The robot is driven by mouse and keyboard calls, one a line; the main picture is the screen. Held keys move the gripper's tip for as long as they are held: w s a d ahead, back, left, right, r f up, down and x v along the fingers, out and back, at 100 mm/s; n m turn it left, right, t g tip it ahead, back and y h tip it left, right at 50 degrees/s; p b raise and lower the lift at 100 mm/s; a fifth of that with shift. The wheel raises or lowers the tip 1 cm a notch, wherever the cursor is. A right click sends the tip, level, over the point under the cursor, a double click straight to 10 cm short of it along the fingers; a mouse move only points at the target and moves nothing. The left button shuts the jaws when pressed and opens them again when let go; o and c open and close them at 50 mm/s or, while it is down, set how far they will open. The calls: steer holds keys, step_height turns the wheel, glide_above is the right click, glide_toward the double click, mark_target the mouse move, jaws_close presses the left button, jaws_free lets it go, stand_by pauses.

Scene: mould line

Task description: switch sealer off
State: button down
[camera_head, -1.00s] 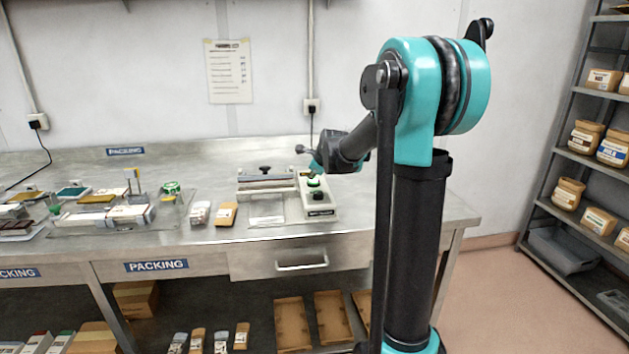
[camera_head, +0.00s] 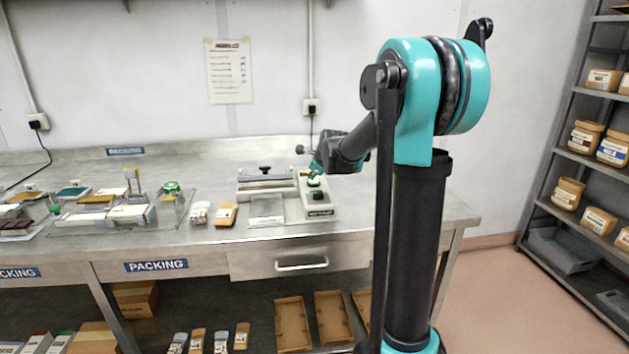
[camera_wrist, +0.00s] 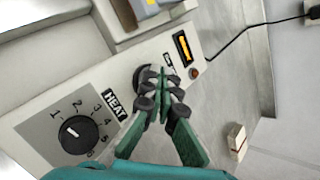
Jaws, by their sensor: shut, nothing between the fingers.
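The sealer (camera_head: 267,187) stands on the steel bench with its pale control strip (camera_head: 322,211) on its right side. In the wrist view this strip (camera_wrist: 38,119) carries a black heat dial (camera_wrist: 75,135) numbered around its edge, a HEAT label (camera_wrist: 116,104), a black-framed switch with an orange face (camera_wrist: 183,47) and a small red lamp (camera_wrist: 195,72). My gripper (camera_wrist: 168,76) is shut and empty over the strip, between the dial and the switch. Its tips are close to the switch, but I cannot tell whether they touch. In the head view my gripper (camera_head: 314,178) is partly hidden by the wrist.
Small packets (camera_head: 226,214) lie left of the sealer. A clear tray (camera_head: 178,212) with tools is farther left. A black cable (camera_wrist: 238,38) runs from the sealer to a wall socket (camera_head: 311,106). A small white box (camera_wrist: 237,140) shows on the right of the wrist view.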

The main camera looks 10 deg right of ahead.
steer(key=shift+f, duration=0.2)
stand_by(0.3)
steer(key=shift+f, duration=0.25)
stand_by(0.3)
steer(key=shift+r, duration=3.4)
steer(key=shift+s, duration=0.1)
